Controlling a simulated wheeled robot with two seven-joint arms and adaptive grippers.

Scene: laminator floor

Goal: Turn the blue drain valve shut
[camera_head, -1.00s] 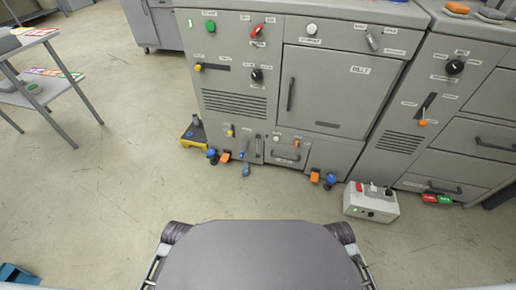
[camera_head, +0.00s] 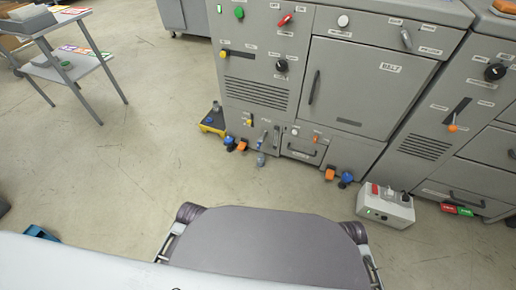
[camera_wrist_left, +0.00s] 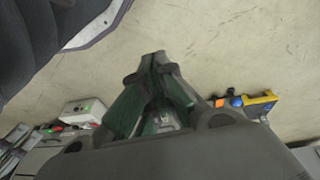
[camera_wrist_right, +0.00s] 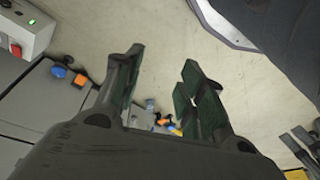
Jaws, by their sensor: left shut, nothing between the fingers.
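Low on the front of the grey machine, a small blue handle (camera_head: 260,143) hangs among short levers, with a grey-blue fitting (camera_head: 261,159) just below it near the floor. It looks like the drain valve, but it is too small to tell how far it is turned. My left gripper (camera_wrist_left: 157,58) is shut and empty, above bare floor in the left wrist view. My right gripper (camera_wrist_right: 163,58) is open and empty, its fingers apart over the floor. Neither gripper shows in the head view; both are well away from the valve.
A grey switch box (camera_head: 385,206) sits on the floor.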

